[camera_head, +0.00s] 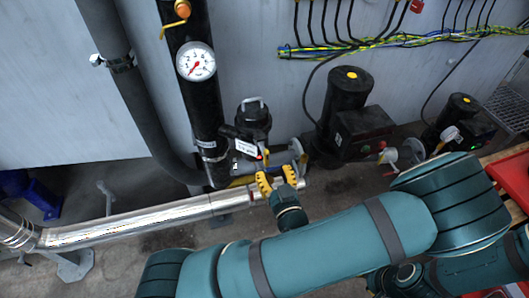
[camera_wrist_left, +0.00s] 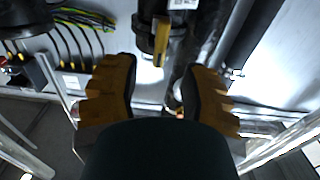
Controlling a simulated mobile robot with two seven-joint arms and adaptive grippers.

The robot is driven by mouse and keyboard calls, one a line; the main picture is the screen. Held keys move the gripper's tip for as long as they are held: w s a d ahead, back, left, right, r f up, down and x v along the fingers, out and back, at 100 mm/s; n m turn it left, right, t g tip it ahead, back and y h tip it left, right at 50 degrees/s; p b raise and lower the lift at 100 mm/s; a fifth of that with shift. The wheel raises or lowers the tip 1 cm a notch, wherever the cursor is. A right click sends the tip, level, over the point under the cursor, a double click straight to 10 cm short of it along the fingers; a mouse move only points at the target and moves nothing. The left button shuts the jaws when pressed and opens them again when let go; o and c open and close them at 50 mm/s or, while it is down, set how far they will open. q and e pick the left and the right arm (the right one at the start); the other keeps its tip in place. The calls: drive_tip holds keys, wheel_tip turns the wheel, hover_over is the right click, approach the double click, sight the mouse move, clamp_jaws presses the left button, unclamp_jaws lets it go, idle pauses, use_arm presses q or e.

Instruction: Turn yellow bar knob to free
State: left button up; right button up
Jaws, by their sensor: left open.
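My left gripper (camera_head: 277,179) is at the pipe fittings below the gauge, its two yellow fingers spread. In the left wrist view the open fingers (camera_wrist_left: 158,88) frame a yellow bar knob (camera_wrist_left: 161,42) on a dark body. The knob appears ahead of the fingertips, in the gap between them and apart from both. My right gripper is not in view.
A silver pipe (camera_head: 140,221) runs left from the fittings. A black pipe with a round gauge (camera_head: 196,62) rises above. A black pump (camera_head: 345,105) stands to the right, and a black valve body (camera_head: 253,122) is close behind the gripper. Cables (camera_head: 390,42) cross the wall.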

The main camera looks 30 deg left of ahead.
sight(267, 159)
use_arm(q)
drive_tip(key=b+x, duration=0.1)
drive_tip(key=x, duration=0.7)
drive_tip(key=shift+a, duration=0.1)
clamp_jaws()
